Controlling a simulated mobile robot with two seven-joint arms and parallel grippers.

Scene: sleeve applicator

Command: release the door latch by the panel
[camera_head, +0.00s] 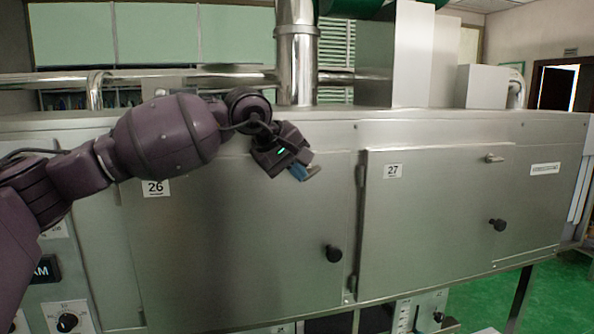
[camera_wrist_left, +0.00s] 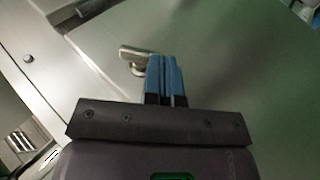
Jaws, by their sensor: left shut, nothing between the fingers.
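My left gripper (camera_head: 299,173) is shut and empty, its blue fingertips in front of the upper right part of the door panel labelled 26 (camera_head: 230,240). A small metal latch (camera_head: 314,170) shows just right of the fingertips. In the left wrist view the latch (camera_wrist_left: 130,54) lies just left of the blue fingertips (camera_wrist_left: 165,62), very close to them; I cannot tell if they touch. The gripper hides part of the latch. Door 26 looks closed. My right gripper is not in view.
Door 27 (camera_head: 430,225) stands to the right, closed, with its own latch (camera_head: 494,158) and a black knob (camera_head: 498,225). Door 26 has a black knob (camera_head: 333,253) lower down. A vertical steel pipe (camera_head: 297,60) rises behind the cabinet top.

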